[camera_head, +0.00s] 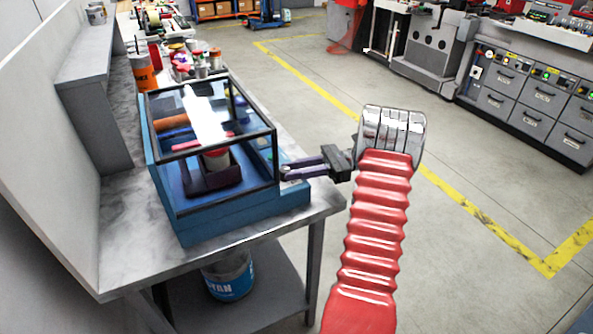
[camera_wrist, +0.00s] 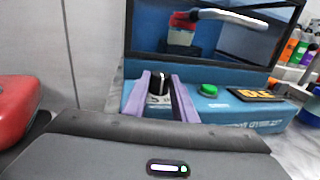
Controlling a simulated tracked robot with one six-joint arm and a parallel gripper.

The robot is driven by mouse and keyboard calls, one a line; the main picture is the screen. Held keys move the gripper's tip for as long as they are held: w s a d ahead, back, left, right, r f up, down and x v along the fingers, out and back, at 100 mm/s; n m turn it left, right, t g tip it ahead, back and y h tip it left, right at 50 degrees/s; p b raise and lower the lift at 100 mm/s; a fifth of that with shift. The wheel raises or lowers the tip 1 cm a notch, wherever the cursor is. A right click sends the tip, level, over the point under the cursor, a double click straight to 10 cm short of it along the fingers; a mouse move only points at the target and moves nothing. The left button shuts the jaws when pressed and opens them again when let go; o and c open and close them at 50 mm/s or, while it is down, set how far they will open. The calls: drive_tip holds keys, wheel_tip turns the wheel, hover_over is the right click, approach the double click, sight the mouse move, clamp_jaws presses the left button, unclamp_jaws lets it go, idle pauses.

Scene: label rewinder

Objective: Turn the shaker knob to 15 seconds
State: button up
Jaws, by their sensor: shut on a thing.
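The shaker (camera_head: 215,225) is a blue box with a black-framed clear lid, standing on the workbench. My gripper (camera_head: 287,173) reaches its right-hand face from the right. In the wrist view my gripper's two purple fingers (camera_wrist: 160,90) stand on either side of a small dark knob (camera_wrist: 157,87) on the shaker's blue front panel (camera_wrist: 240,117), and are shut on it. A light line shows on the knob. The dial markings are mostly hidden by the fingers, so the setting cannot be read. In the head view the knob is hidden.
A green button (camera_wrist: 208,89) and a dark display with orange characters (camera_wrist: 257,95) sit right of the knob. The lid's glass (camera_wrist: 215,40) is close above. Cans and bottles (camera_head: 185,62) stand at the bench's back. The floor (camera_head: 490,180) on the right is clear.

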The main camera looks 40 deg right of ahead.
drive_tip(key=shift+a, duration=0.15)
drive_tip(key=o, duration=0.8)
drive_tip(key=shift+c, duration=0.2)
drive_tip(key=shift+r, duration=0.1)
wheel_tip(320, 180, up, 10)
